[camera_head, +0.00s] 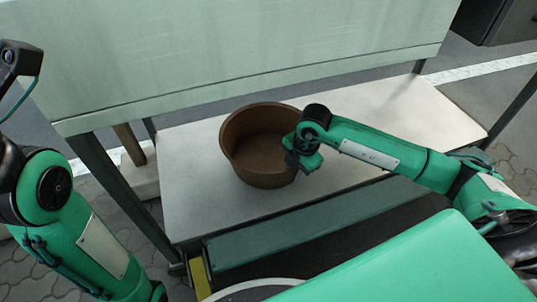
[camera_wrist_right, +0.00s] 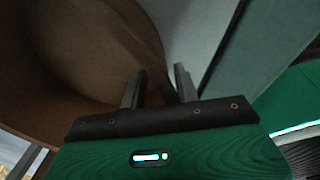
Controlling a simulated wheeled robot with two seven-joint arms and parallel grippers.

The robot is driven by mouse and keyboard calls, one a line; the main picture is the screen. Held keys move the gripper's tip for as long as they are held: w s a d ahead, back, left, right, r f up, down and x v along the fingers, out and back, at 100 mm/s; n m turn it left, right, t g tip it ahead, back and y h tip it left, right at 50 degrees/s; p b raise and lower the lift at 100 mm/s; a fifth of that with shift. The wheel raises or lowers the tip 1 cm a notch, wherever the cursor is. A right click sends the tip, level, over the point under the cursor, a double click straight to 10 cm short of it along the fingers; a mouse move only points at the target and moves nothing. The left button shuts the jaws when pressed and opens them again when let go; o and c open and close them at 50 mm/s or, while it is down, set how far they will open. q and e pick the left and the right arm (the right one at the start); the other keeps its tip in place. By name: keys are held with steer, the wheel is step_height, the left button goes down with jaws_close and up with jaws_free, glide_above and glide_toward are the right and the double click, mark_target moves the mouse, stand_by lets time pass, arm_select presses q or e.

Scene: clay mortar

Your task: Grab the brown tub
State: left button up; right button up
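The brown tub (camera_head: 262,150) is a round, open, empty-looking vessel standing upright on the white shelf (camera_head: 200,205) in the head view. My right gripper (camera_head: 297,160) is at the tub's right rim and hides part of it. In the right wrist view, the tub (camera_wrist_right: 75,50) fills the left side. There the two fingers of my right gripper (camera_wrist_right: 159,85) are apart, on either side of the tub's wall, with a gap visible between them. My left arm is at the left edge of the head view, but its gripper does not show.
A pale green panel (camera_head: 240,50) rises above and behind the shelf, close over the tub. Dark metal legs (camera_head: 120,190) frame the shelf at the left. The shelf is bare left of the tub. Paving surrounds the stand.

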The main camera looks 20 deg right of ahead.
stand_by(0.4)
jaws_close()
steer(key=shift+r, duration=0.1)
